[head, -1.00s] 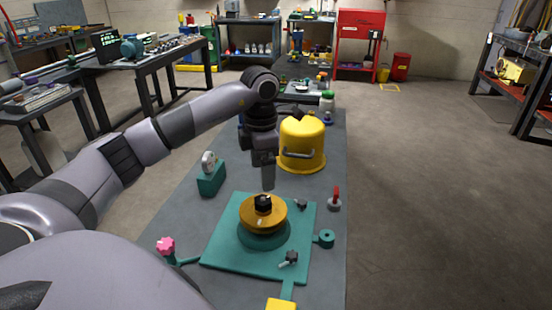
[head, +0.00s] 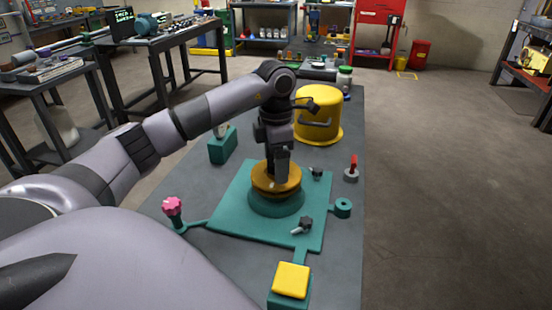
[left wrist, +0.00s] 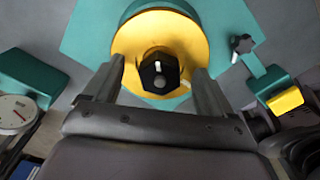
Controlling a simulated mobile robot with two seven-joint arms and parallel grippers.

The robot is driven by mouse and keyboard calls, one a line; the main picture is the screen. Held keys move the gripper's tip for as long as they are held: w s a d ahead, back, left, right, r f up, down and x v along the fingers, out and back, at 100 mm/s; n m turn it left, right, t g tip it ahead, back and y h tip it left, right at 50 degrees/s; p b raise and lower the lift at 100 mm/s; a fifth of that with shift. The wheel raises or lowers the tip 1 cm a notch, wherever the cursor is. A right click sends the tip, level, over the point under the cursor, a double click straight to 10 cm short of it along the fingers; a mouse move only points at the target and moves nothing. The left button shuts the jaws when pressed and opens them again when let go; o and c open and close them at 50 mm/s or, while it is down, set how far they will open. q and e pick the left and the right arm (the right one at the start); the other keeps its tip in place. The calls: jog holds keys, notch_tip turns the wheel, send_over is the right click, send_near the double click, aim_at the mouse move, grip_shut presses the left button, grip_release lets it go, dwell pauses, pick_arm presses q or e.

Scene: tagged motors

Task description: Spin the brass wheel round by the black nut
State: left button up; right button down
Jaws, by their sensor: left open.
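The brass wheel (head: 262,186) lies flat on a round teal base (head: 276,203) on the teal plate (head: 232,209). In the left wrist view the wheel (left wrist: 135,38) carries the black nut (left wrist: 160,74) at its middle, with a white mark on top. My left gripper (head: 279,180) points down over the wheel and hides the nut in the head view. In the left wrist view its open fingers (left wrist: 158,72) stand on both sides of the nut, with a gap on each side. I cannot tell how far above the wheel the fingertips are. My right gripper is not in view.
Around the plate are a pink knob (head: 172,206), black clamp knobs (head: 304,224), a teal ring (head: 343,208), a red-handled piece (head: 352,168) and a yellow block (head: 291,279). A yellow pot-like cover (head: 318,112) and a teal gauge block (head: 222,147) stand behind.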

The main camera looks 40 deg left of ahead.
pick_arm(q)
jog(key=c, duration=1.1)
jog(key=m, duration=0.7)
jog(key=shift+m+p, duration=0.3)
jog(key=m, duration=0.7)
jog(key=o, duration=1.1)
